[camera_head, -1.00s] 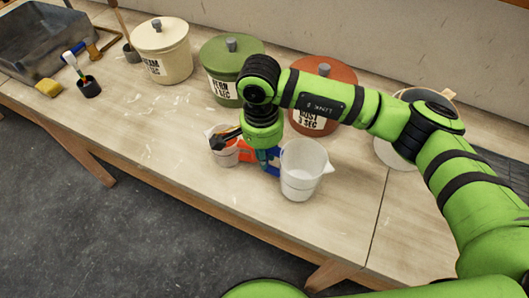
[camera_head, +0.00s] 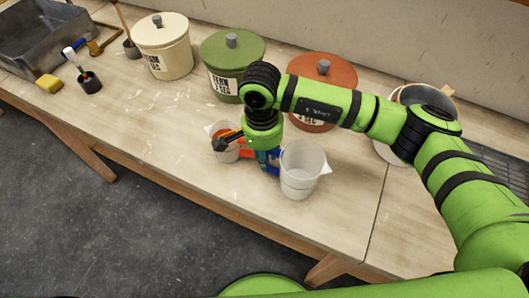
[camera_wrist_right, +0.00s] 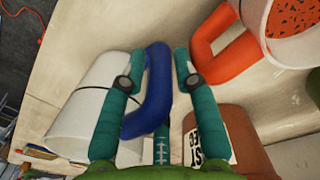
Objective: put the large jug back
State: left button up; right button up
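The large jug (camera_head: 301,172) is white with a spout to the right, and looks upright near the bench's front edge. I cannot tell whether its base touches the bench. In the right wrist view the jug (camera_wrist_right: 85,105) is at the left, and its blue handle (camera_wrist_right: 158,85) lies between the teal fingers of my right gripper (camera_wrist_right: 160,62). My left gripper is not in view.
A small jug (camera_head: 222,150) with an orange handle (camera_wrist_right: 212,45) and speckled contents stands close left of my gripper. Cream (camera_head: 163,50), green (camera_head: 228,75) and rust-red (camera_head: 318,75) lidded jars stand along the back. A white bucket is partly behind my arm. Bench at left-centre is clear.

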jog(key=shift+r, duration=0.3)
jog(key=r+b, duration=0.2)
jog(key=r, duration=0.3)
jog(key=r+b, duration=0.2)
jog(key=r, duration=0.3)
jog(key=shift+w+a+r, duration=0.15)
jog(key=shift+a+r, duration=0.05)
jog(key=shift+r, duration=0.7)
